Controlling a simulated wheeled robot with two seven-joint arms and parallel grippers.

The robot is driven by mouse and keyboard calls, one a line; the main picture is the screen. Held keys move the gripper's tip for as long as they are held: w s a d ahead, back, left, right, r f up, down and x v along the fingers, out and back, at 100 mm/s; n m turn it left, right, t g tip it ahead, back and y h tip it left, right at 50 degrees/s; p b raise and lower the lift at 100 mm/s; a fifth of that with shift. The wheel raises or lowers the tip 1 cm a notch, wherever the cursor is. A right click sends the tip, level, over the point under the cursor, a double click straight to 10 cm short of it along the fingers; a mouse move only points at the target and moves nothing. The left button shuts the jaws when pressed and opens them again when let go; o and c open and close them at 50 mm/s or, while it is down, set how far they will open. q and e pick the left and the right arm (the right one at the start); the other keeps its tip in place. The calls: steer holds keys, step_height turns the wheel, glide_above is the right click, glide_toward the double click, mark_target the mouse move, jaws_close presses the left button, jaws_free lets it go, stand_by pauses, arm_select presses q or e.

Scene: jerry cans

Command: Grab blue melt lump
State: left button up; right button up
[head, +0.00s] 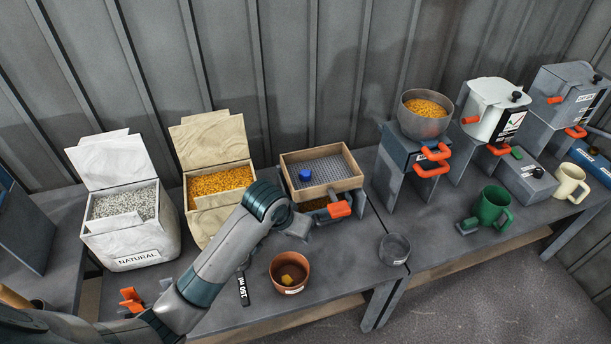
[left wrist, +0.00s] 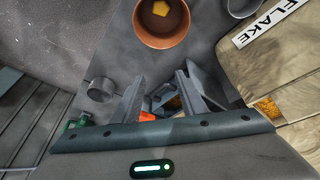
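The blue melt lump (head: 305,174) lies on the mesh of a wooden-framed sieve tray (head: 291,194) in the head view, near the tray's left side. I cannot make it out in the left wrist view. My left gripper (head: 304,222) is just in front of the tray, nearer to me than the lump and apart from it. In the left wrist view the two fingers of my left gripper (left wrist: 160,76) stand wide apart with nothing held between them. My right gripper shows in neither view.
An orange handle (head: 340,209) sticks out at the tray's front. A terracotta bowl (head: 290,272) with a yellow lump and a small grey dish (head: 394,249) stand in front. Pellet bags (head: 135,225) are left; a metal bowl (head: 426,116) and green mug (head: 493,208) are right.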

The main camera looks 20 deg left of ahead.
arm_select(q)
steer(key=w+a+r+n+y, duration=0.1)
steer(key=w+a+r, duration=0.3)
steer(key=w+r, duration=1.1)
steer(key=shift+w+r+n, duration=0.35)
steer(key=shift+w+n, duration=0.05)
steer(key=shift+n, duration=0.1)
steer(key=shift+f, duration=0.15)
steer(key=p, duration=0.3)
glide_above(305, 175)
steer(key=s, duration=0.2)
steer(key=shift+w+f, duration=0.15)
steer(key=shift+f, duration=5.4)
